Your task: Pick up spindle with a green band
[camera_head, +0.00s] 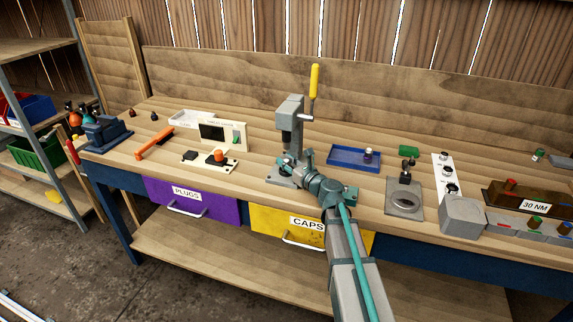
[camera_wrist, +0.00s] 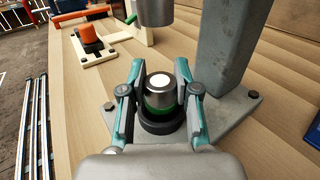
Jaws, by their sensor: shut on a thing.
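The spindle with a green band (camera_wrist: 158,93) is upright between my gripper's fingers in the wrist view. It has a metal body, a pale round top and a green ring low down. Below it is a dark round seat on the grey base plate (camera_wrist: 229,122) of the press; I cannot tell whether the spindle touches it. My gripper (camera_wrist: 160,90) is shut on the spindle, one finger on each side. In the head view my gripper (camera_head: 299,166) is at the press (camera_head: 289,115), and the spindle is hidden there.
The press ram (camera_wrist: 155,11) hangs just beyond the spindle, and the press column (camera_wrist: 225,50) stands to its right. A gauge unit (camera_head: 223,132) is to the left on the bench. A blue tray (camera_head: 340,158) holding a small part lies to the right.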

